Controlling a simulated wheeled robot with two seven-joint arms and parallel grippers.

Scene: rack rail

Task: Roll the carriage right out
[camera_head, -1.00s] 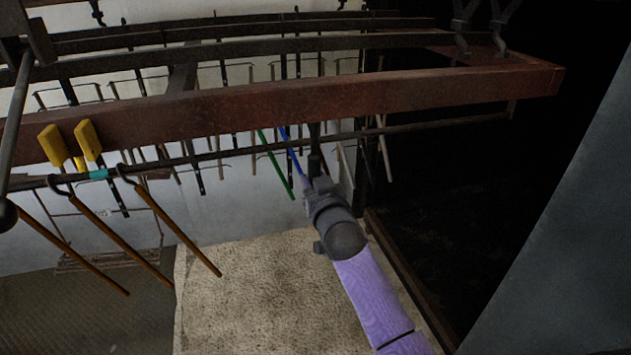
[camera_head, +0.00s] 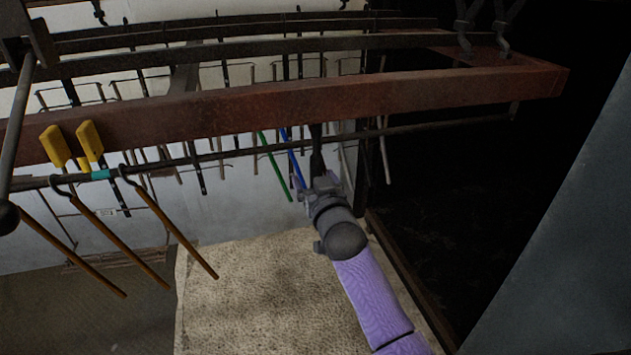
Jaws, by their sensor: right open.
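A long red-brown beam (camera_head: 250,107) crosses the head view, with dark rails (camera_head: 250,47) behind it. No label shows which part is the carriage. A thin dark bar (camera_head: 430,130) runs below the beam and has a teal band (camera_head: 101,174). My right gripper (camera_head: 317,148) is open and points up close to the beam's underside, near the bar. Its arm comes in from below. I see nothing between its fingers, and I cannot tell whether it touches the bar. My left gripper is not in view.
Yellow pieces (camera_head: 55,146) stand at the beam's left. Orange-brown rods (camera_head: 168,227) hang from hooks on the bar. Green (camera_head: 272,165) and blue (camera_head: 291,155) rods hang left of my gripper. A grey panel (camera_head: 565,240) stands at the right. The tan floor mat (camera_head: 250,295) is bare.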

